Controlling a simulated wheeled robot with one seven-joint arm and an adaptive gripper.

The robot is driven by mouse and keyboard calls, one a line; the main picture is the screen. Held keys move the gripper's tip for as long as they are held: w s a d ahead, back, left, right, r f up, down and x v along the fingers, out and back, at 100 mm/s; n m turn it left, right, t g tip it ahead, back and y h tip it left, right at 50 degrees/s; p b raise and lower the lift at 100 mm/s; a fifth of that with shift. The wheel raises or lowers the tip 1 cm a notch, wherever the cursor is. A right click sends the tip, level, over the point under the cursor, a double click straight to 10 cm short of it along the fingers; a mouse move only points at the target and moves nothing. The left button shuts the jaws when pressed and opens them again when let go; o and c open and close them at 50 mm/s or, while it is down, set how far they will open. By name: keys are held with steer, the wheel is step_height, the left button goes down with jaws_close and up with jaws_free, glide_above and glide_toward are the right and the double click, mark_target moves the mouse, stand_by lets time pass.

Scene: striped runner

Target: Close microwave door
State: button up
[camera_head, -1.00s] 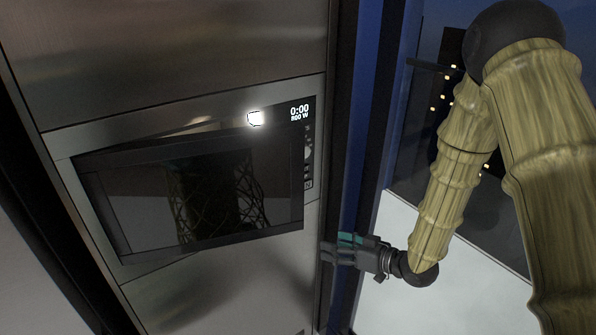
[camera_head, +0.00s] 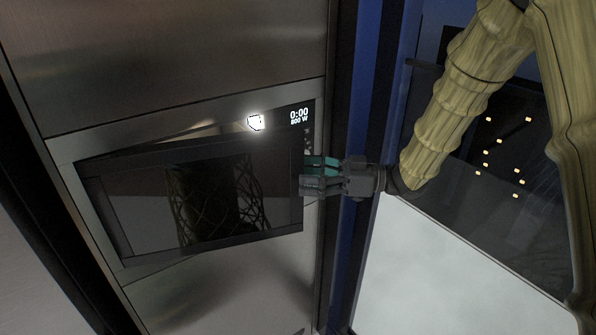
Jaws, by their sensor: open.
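The microwave (camera_head: 302,112) is built into a steel cabinet, with a lit display reading 0:00 and 800 W. Its dark glass door (camera_head: 140,215) stands slightly open. A bright light shows through the wedge-shaped gap along its top edge, and the door's right edge stands out from the frame. My gripper (camera_head: 304,177) is open and empty, pointing left at the right edge of the door. Its fingertips overlap that edge and the control strip in the picture; I cannot tell whether they touch the door.
A steel panel (camera_head: 165,55) lies above the microwave and another (camera_head: 225,280) below it. A blue upright (camera_head: 378,130) stands right of the cabinet, behind my gripper. A dark glass surface with small lights and a white area lie further right.

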steer(key=a, duration=0.2)
steer(key=shift+w+a, duration=0.1)
steer(key=shift+a, duration=0.25)
